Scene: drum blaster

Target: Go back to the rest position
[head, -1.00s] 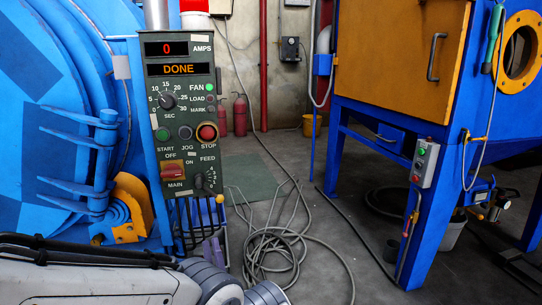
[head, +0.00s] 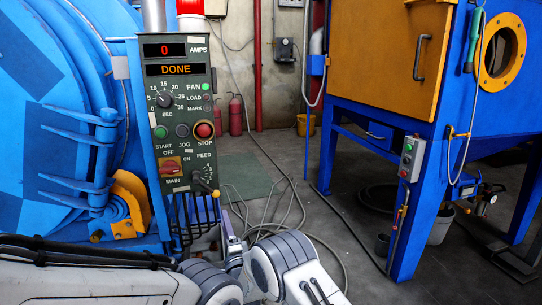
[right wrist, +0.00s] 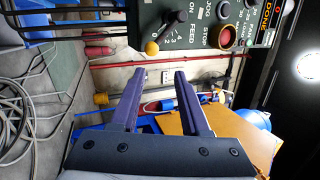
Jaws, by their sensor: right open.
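My right gripper (right wrist: 157,74) is open and empty in the right wrist view, its two purple-grey fingers apart with nothing between them. In the head view it shows only in part (head: 228,230), low beside the control panel and partly hidden by my arm links. The control panel (head: 180,110) reads 0 AMPS and DONE. Its red main switch (head: 171,167) and yellow-tipped feed lever (head: 215,193) are near its lower end. The lever's yellow knob (right wrist: 151,48) shows in the right wrist view, apart from the fingers. My left gripper is not in view.
A blue drum machine (head: 60,130) stands left of the panel. A blue cabinet with an orange door (head: 395,50) stands at the right. A loose grey cable (head: 290,225) lies on the floor between them. Two red extinguishers (head: 236,115) stand by the back wall.

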